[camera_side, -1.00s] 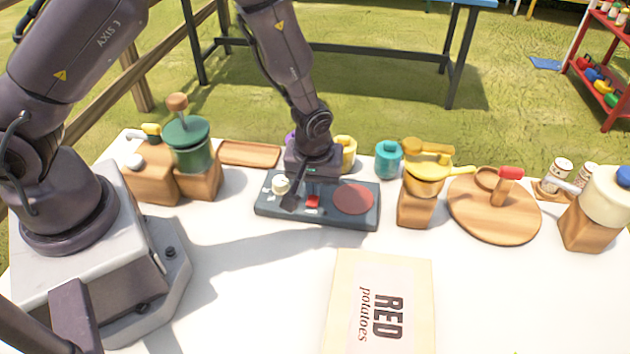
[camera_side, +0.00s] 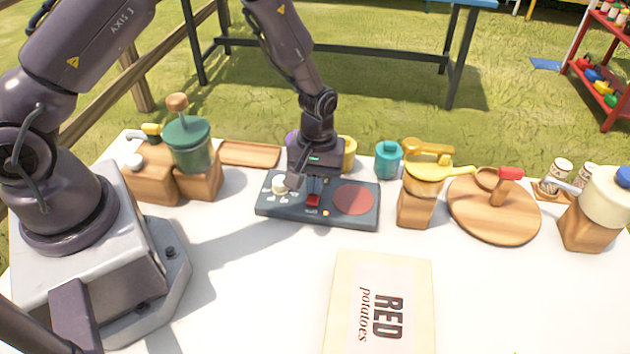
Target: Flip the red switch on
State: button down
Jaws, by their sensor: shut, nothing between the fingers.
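The red switch (camera_side: 313,200) is a small red block on the dark grey panel (camera_side: 285,213), between a cream knob (camera_side: 279,184) and a flat red disc (camera_side: 354,199). The panel lies flat on the white table. My gripper (camera_side: 304,188) is shut and empty, pointing down over the panel. Its tip is right at the switch, beside or just above it; I cannot tell whether they touch. The gripper hides part of the panel's back edge.
A potato box (camera_side: 382,300) lies in front of the panel. A yellow pot (camera_side: 426,178) on a wooden block stands to its right, a green-lidded grinder (camera_side: 188,143) to its left. A teal pot (camera_side: 388,160) stands behind.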

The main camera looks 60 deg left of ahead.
jog(key=shift+f, duration=0.35)
jog(key=shift+s+d+r, duration=0.1)
jog(key=shift+s+d, duration=0.35)
jog(key=shift+d, duration=0.1)
jog(key=shift+s+d, duration=0.15)
jog(key=shift+s, duration=0.15)
notch_tip(320, 180, up, 15)
jog(key=w+a, duration=0.1)
jog(key=shift+w+a+f, duration=0.2)
jog(key=shift+w, duration=0.15)
